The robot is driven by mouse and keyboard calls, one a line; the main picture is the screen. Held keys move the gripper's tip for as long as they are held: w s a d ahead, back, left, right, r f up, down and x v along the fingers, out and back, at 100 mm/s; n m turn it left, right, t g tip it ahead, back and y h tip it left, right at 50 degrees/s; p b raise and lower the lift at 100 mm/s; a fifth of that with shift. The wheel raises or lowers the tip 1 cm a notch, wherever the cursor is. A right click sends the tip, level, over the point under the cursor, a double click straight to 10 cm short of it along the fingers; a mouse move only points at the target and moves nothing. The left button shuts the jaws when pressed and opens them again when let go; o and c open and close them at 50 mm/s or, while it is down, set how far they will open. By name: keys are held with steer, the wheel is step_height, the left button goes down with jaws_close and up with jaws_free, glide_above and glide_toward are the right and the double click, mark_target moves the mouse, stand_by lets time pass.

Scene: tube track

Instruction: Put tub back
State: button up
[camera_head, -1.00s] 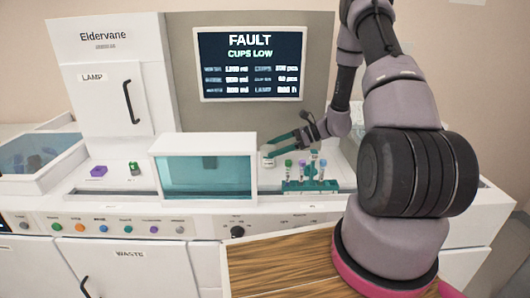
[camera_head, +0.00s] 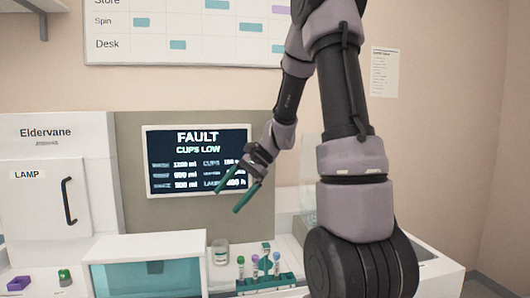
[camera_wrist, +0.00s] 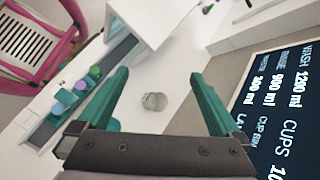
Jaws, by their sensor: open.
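A small pale tub (camera_head: 220,252) stands upright on the white machine deck, below the screen and left of the tube rack. It also shows in the wrist view (camera_wrist: 154,101), lying between my two green fingers but well beyond them. My gripper (camera_head: 226,201) is open and empty in front of the screen, above the tub and apart from it. Both fingers also show spread in the wrist view (camera_wrist: 160,75). What the tub contains cannot be made out.
A teal rack (camera_head: 266,284) with several capped tubes stands right of the tub. A teal-windowed box (camera_head: 148,283) stands to its left. The screen (camera_head: 198,160) behind reads FAULT, CUPS LOW.

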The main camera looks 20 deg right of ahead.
steer(key=s+d+r+n+t+h, duration=0.1)
steer(key=s+r+n+t+h, duration=0.2)
steer(key=s+r, duration=0.4)
steer(key=s+d+r+n+t+h, duration=0.2)
steer(key=s+r+n+t+h, duration=0.1)
steer(key=s+r, duration=0.4)
steer(key=shift+s+d+r+n+t, duration=0.35)
steer(key=shift+s+n, duration=0.45)
steer(key=shift+s, duration=0.45)
